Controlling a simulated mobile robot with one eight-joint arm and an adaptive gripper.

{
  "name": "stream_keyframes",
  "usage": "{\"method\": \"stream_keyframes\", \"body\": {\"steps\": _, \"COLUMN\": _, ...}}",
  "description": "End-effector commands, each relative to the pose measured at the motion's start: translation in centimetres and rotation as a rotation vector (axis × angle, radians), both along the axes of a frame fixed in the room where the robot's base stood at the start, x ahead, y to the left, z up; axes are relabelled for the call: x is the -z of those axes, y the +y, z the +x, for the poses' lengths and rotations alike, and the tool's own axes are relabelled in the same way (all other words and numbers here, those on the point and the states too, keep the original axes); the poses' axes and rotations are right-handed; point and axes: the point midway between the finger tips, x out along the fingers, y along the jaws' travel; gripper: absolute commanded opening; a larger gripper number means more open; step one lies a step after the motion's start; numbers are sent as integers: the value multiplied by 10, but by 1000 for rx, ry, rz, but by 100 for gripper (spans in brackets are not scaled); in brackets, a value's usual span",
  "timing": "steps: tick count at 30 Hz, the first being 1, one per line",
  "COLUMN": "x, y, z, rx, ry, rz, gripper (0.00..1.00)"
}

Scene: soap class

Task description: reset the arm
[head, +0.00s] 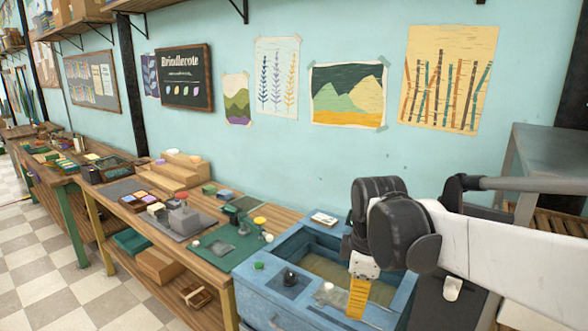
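My gripper (356,311) hangs down at the right of the head view, below the black wrist joints of my arm. It has a pale mount and a yellow ribbed finger part, seen edge-on. It is in front of the blue sink-like basin unit (262,283). I cannot tell whether its fingers are open or shut. No held object shows in it. My white arm reaches in from the right edge and is bent at the black joints.
A long wooden workbench (219,262) with green mats, trays, soap blocks and wooden steps (170,172) runs along the blue wall to the left. A grey metal stand (545,143) is at the right. The checkered floor (60,290) is clear at lower left.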

Motion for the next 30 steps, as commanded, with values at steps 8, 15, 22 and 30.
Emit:
{"method": "stream_keyframes", "body": {"steps": 8, "x": -13, "y": -31, "z": -66, "rx": 497, "ry": -170, "rz": 132, "gripper": 45}}
{"method": "stream_keyframes", "body": {"steps": 15, "x": 2, "y": -54, "z": -125, "rx": 995, "ry": -327, "rz": 352, "gripper": 45}}
{"method": "stream_keyframes", "body": {"steps": 22, "x": 14, "y": -62, "z": -144, "rx": 1197, "ry": -382, "rz": 471, "gripper": 45}}
{"method": "stream_keyframes", "body": {"steps": 30, "x": 14, "y": -62, "z": -145, "rx": 1211, "ry": -385, "rz": 480, "gripper": 45}}
